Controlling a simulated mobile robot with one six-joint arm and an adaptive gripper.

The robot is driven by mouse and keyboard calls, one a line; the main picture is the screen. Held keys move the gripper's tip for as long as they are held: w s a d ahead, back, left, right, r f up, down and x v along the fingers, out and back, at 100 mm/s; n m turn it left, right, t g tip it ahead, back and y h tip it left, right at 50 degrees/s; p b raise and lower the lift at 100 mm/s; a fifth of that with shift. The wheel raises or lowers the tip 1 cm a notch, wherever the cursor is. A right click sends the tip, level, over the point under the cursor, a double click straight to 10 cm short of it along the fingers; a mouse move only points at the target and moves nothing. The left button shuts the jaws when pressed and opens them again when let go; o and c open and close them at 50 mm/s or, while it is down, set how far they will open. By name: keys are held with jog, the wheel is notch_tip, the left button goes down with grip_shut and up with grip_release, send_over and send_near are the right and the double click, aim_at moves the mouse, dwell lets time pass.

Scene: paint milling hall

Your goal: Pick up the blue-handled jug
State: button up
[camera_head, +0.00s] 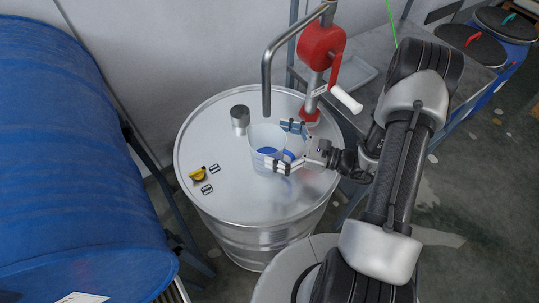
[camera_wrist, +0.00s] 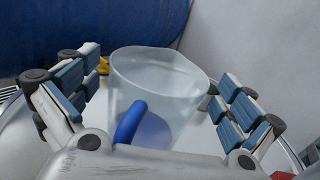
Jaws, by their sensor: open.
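The jug (camera_head: 262,138) is translucent with a blue handle and stands upright on the silver drum's lid. In the wrist view the jug (camera_wrist: 158,82) sits between the two fingers, with its blue handle (camera_wrist: 130,121) facing my palm. My gripper (camera_head: 283,147) is at the jug's right side in the head view, with one finger at the front and one at the back. In the wrist view my gripper (camera_wrist: 152,105) is open, with a gap between each finger and the jug. The lower part of the jug is partly hidden by a finger in the head view.
The silver drum (camera_head: 225,207) carries a red hand pump (camera_head: 320,44) whose spout hangs just behind the jug. A grey cylinder (camera_head: 240,117) and a yellow item (camera_head: 199,174) are also on the lid. A big blue drum (camera_head: 75,150) lies at the left.

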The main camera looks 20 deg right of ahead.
jog(key=shift+x, duration=0.9)
jog(key=shift+r, duration=0.1)
jog(key=c, duration=1.6)
